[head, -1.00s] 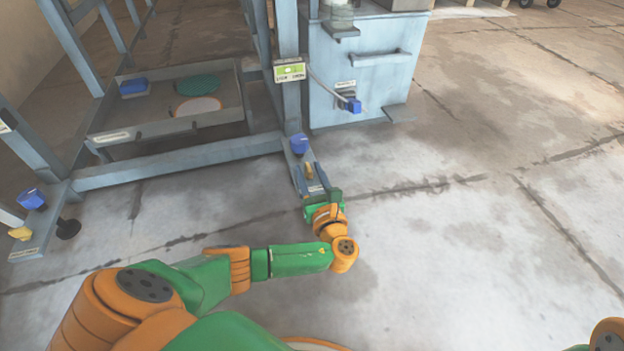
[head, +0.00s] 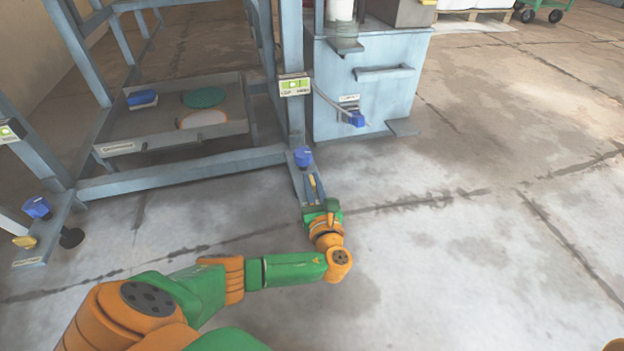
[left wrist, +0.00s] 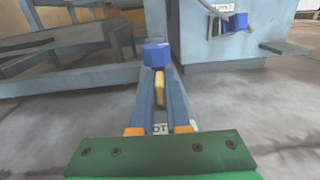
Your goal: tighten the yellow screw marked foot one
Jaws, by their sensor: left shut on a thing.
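A yellow screw (head: 312,184) stands on the frame's near right foot, in front of a blue knob (head: 303,156). My left gripper (head: 313,188) reaches over this foot and is shut on the screw. In the left wrist view the yellow screw (left wrist: 160,88) sits between the two long fingers, with the blue knob (left wrist: 157,54) just beyond. A label (left wrist: 160,129) on the foot is partly hidden by my gripper and its number cannot be read. Another yellow screw (head: 25,242) is on the left foot, beside a second blue knob (head: 37,207). My right gripper is out of view.
A blue cabinet (head: 372,95) with a handle stands behind the right foot, with a blue plug (head: 356,119) on its front. A tray (head: 190,135) on the frame holds discs and a blue block. The floor to the right is clear.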

